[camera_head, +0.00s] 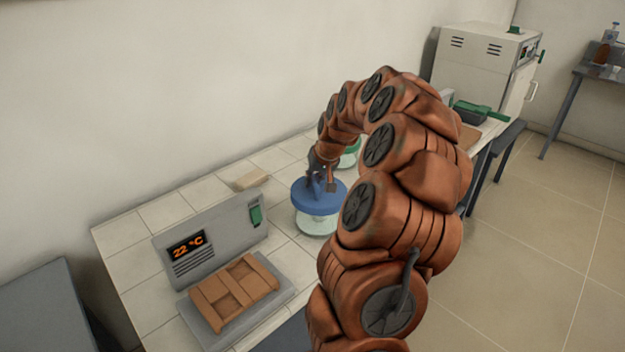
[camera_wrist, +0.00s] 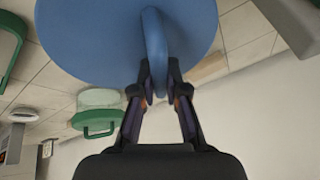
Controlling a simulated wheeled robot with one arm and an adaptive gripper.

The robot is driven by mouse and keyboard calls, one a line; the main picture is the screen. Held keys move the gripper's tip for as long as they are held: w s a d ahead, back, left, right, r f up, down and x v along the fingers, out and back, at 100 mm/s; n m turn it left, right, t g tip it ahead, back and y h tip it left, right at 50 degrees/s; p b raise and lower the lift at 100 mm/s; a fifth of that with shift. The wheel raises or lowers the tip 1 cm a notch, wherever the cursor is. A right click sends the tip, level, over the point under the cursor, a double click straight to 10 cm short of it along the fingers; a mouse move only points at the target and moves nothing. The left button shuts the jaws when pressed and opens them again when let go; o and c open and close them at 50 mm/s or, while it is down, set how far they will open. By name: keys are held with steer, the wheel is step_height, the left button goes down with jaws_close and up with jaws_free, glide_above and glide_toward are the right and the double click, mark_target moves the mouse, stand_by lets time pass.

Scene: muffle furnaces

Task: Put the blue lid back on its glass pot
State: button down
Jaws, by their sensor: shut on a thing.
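The blue lid (camera_head: 312,201) is a round disc with an upright loop handle. It fills the top of the wrist view (camera_wrist: 95,40). My gripper (camera_head: 321,182) is shut on the lid's handle, with the fingers on both sides of it in the wrist view (camera_wrist: 158,82). The glass pot (camera_head: 316,226) is pale and stands on the tiled bench directly below the lid in the head view. The lid hides the pot's rim, so I cannot tell whether lid and pot touch. The lid looks about level.
A glass pot with a green lid (camera_wrist: 97,122) stands behind, partly hidden by my arm in the head view (camera_head: 350,157). A grey device reading 22 °C (camera_head: 210,240) holds a brown tray (camera_head: 238,290). A furnace (camera_head: 480,65) stands far right. A small beige block (camera_head: 251,179) lies behind.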

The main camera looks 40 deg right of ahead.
steer(key=shift+f+b, duration=0.5)
steer(key=shift+f, duration=0.35)
stand_by(0.3)
steer(key=c, duration=1.1)
jaws_free()
steer(key=v, duration=1.2)
